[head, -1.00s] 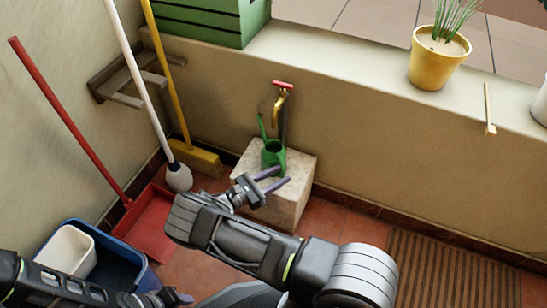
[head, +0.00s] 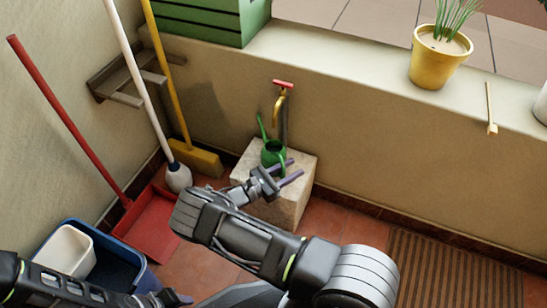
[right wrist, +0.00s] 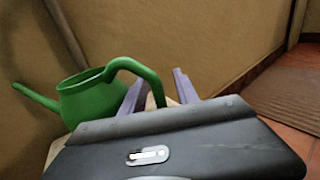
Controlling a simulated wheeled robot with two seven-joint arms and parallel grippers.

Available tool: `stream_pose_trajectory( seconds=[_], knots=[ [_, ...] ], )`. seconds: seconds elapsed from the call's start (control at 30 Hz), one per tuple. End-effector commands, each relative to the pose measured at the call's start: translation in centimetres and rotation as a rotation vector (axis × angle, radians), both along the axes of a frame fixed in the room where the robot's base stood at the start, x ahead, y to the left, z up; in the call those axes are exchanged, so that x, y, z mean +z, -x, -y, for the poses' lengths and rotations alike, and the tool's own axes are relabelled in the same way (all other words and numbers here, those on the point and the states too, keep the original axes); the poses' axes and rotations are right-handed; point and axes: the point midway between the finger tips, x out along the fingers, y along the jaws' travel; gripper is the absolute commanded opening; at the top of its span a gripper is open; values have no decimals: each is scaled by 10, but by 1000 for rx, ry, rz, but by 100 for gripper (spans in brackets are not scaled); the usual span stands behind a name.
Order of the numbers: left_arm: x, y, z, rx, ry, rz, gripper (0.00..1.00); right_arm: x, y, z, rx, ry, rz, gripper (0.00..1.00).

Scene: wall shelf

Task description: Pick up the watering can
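The green watering can (head: 271,154) stands upright on the stone block (head: 292,196) below the tap. Its spout points up and left in the head view. In the right wrist view the can (right wrist: 90,100) is left of centre, with its curved handle (right wrist: 140,70) towards me. My right gripper (head: 290,171) is open at the handle side of the can. In the right wrist view, the handle's lower part appears between its two purple fingers (right wrist: 160,78); I cannot tell whether they touch. My left gripper (head: 180,298) is low in the head view, largely hidden, far from the can.
The brass tap (head: 280,103) with a red handle sits on the wall just above the can. A yellow broom (head: 195,160), a white mop (head: 178,176) and a red dustpan (head: 152,222) stand left of the block. A blue bucket (head: 125,270) is at lower left.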

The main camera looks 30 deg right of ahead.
Motion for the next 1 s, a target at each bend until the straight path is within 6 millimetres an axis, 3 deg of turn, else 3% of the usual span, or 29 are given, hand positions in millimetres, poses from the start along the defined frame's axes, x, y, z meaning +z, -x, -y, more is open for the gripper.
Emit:
stream_pose_trajectory(
  seconds=[0.33,0.77,1.0],
  knots=[
    [0,0,0,0,0,0,33,0,0,0,0,0,0,37],
    [0,0,0,0,0,0,33,0,0,0,0,0,0,2],
    [0,0,0,0,0,0,33,0,0,0,0,0,0,0]
  ],
)
